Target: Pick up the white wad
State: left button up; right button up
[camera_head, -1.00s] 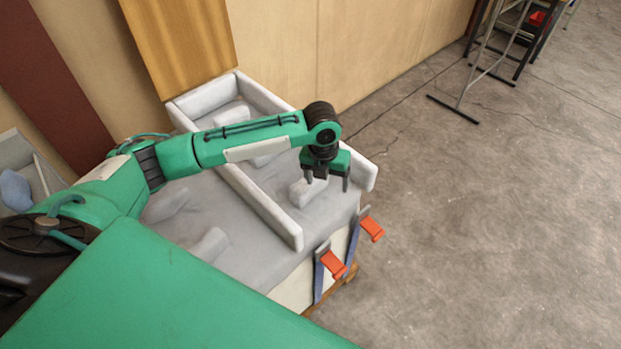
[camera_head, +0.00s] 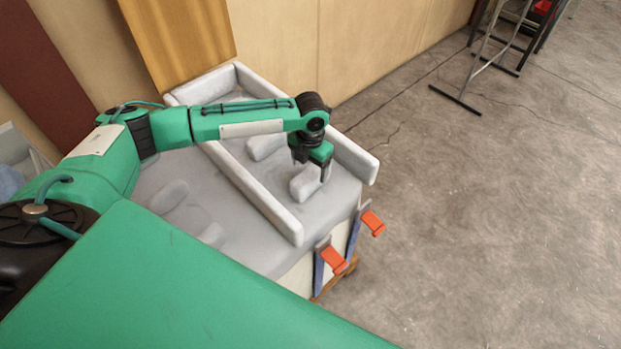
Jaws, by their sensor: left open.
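A pale white wad (camera_head: 305,184) lies on the grey padded surface, in the right-hand section beyond the long divider. My left gripper (camera_head: 312,170) is directly above and beside this wad, pointing down, open. One finger shows at the wad's right end; the other is hard to make out, and contact cannot be told. A second pale wad (camera_head: 265,146) lies just left of the gripper, below my forearm. My right gripper is not in view.
A padded divider (camera_head: 262,200) and a raised padded rim (camera_head: 354,160) border the section. Orange clamps, one (camera_head: 335,260) and another (camera_head: 373,222), stick out at the front right side. Open concrete floor lies to the right.

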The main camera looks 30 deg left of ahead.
aim_at(303, 186)
pick_arm(q)
notch_tip(303, 186, down, 5)
jog(key=shift+s+f+p, duration=0.1)
jog(key=shift+s+p, duration=0.05)
jog(key=shift+p, duration=0.35)
jog(key=shift+c, duration=0.3)
jog(key=c, duration=1.1)
